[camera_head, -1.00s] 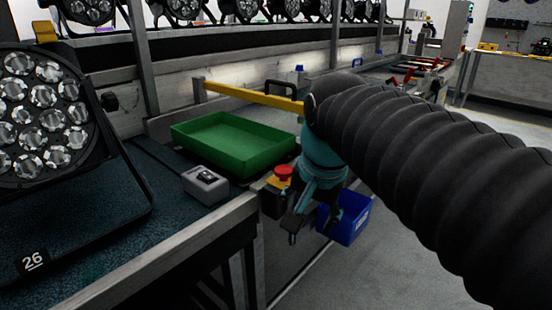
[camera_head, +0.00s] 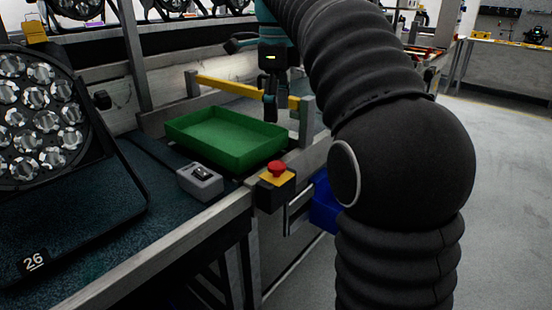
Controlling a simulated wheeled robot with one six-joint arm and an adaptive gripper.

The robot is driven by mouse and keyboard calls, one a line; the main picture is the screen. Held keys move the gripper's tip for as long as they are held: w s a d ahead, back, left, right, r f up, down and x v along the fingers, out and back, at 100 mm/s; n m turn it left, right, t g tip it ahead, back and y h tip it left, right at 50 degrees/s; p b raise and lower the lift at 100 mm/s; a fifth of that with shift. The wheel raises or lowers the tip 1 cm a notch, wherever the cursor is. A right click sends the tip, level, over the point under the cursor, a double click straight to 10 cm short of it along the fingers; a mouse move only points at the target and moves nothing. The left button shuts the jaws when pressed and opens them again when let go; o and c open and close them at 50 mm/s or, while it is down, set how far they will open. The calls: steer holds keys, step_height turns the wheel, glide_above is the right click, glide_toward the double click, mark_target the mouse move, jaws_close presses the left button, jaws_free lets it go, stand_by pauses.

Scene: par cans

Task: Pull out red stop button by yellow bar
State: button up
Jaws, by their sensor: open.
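The red stop button (camera_head: 277,168) sits on a yellow-topped dark box at the bench's front edge. The yellow bar (camera_head: 242,90) runs behind the green tray, between two grey posts. My gripper (camera_head: 270,106) points down above and behind the button, in front of the right part of the bar. It is open, with nothing seen between its fingers. In this view its fingers overlap the bar; I cannot tell whether they touch it. My arm comes in from the right and arches over the bench.
A green tray (camera_head: 180,129) lies on the bench left of the gripper. A grey switch box (camera_head: 200,182) stands left of the button. A large lamp (camera_head: 45,125) marked 26 fills the left. A blue bin (camera_head: 324,205) is partly hidden behind my arm. Open floor lies right.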

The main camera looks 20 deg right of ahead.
mark_target(277, 164)
step_height(277, 164, down, 12)
steer(key=b, duration=0.2)
steer(key=shift+f+b, duration=0.2)
steer(key=shift+b, duration=0.15)
jaws_close()
